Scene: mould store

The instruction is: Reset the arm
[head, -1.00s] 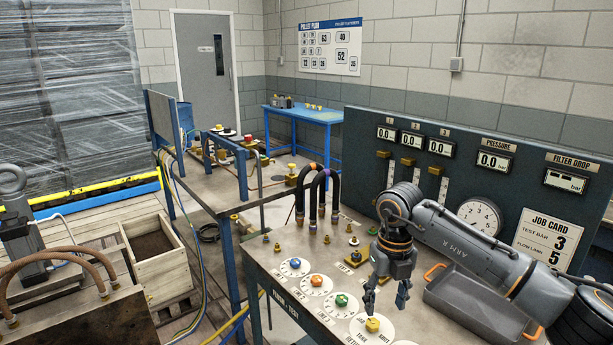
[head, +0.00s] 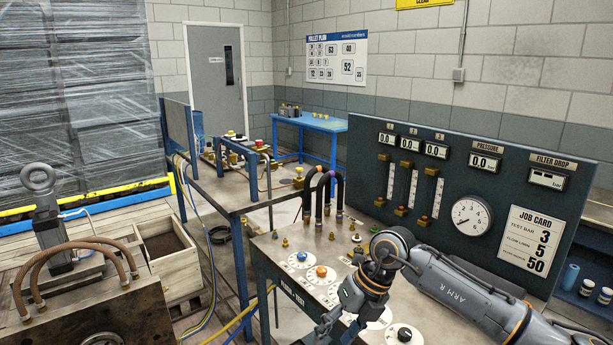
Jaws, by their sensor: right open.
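My right arm comes in from the right edge, low over the flow-test bench (head: 275,248). Its right gripper (head: 322,328) is open and empty, tilted toward the lower left above the front of the bench top. A blue knob (head: 302,255) and an orange knob (head: 321,271) on white dials show just beyond it. A black knob (head: 404,334) on a white dial is to its right. The wrist and gripper hide other dials. My left gripper is not in view.
A gauge panel (head: 465,170) with a job card (head: 534,240) stands behind my right arm. Black hoses (head: 321,190) arch up from the bench's back left. A wooden crate (head: 170,268) and a mould with brown hoses (head: 80,300) are at left.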

